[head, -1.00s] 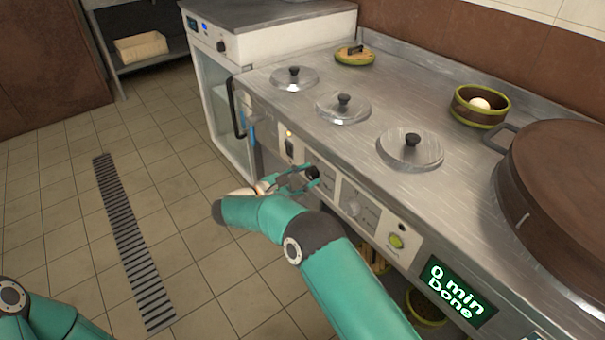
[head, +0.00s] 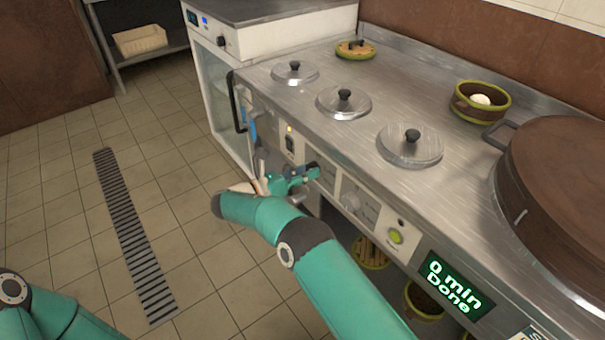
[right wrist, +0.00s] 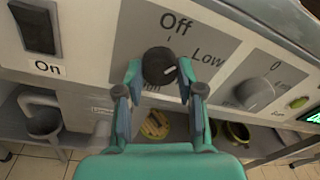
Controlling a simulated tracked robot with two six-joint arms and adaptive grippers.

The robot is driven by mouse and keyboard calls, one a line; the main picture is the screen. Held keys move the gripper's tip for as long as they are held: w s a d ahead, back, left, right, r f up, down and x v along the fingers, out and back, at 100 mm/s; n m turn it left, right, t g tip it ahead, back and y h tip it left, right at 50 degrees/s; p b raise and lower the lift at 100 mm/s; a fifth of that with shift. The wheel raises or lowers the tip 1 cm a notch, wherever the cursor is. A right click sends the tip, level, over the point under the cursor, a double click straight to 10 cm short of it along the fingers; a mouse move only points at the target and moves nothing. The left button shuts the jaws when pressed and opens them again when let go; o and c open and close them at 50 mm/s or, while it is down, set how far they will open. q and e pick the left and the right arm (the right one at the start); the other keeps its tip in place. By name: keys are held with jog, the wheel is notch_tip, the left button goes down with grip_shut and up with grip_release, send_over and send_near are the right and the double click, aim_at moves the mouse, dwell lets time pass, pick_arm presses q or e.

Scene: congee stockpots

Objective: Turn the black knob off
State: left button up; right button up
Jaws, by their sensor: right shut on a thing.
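The black knob (right wrist: 158,64) sits on a grey dial plate on the stove front in the right wrist view. "Off" is printed above it and "Low" to its right; the label below is partly hidden. Its white mark points to the lower right, away from "Off". My right gripper (right wrist: 159,72) is shut on the knob, one finger on each side. In the head view my right gripper (head: 307,172) is at the stove's front panel, and its fingers mostly hide the knob. Only part of my left arm shows at the lower left; its gripper is out of view.
A grey knob (right wrist: 255,93) and a green button (right wrist: 299,102) are right of the black knob. A black rocker switch (right wrist: 36,27) marked "On" is to the left. Lidded pots (head: 411,146) are set in the steel top. A green display (head: 455,284) reads "0 min Done".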

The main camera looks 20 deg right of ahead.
jog(key=n, duration=0.6)
jog(key=shift+s+d+f+g+h, duration=0.25)
jog(key=shift+f+g+h, duration=0.05)
jog(key=shift+h, duration=0.1)
jog(key=shift+n, duration=0.3)
jog(key=o, duration=1.1)
jog(key=shift+o, duration=0.2)
jog(key=shift+r, duration=0.15)
jog(key=shift+w, duration=0.1)
jog(key=shift+a, duration=0.15)
jog(key=v, duration=0.7)
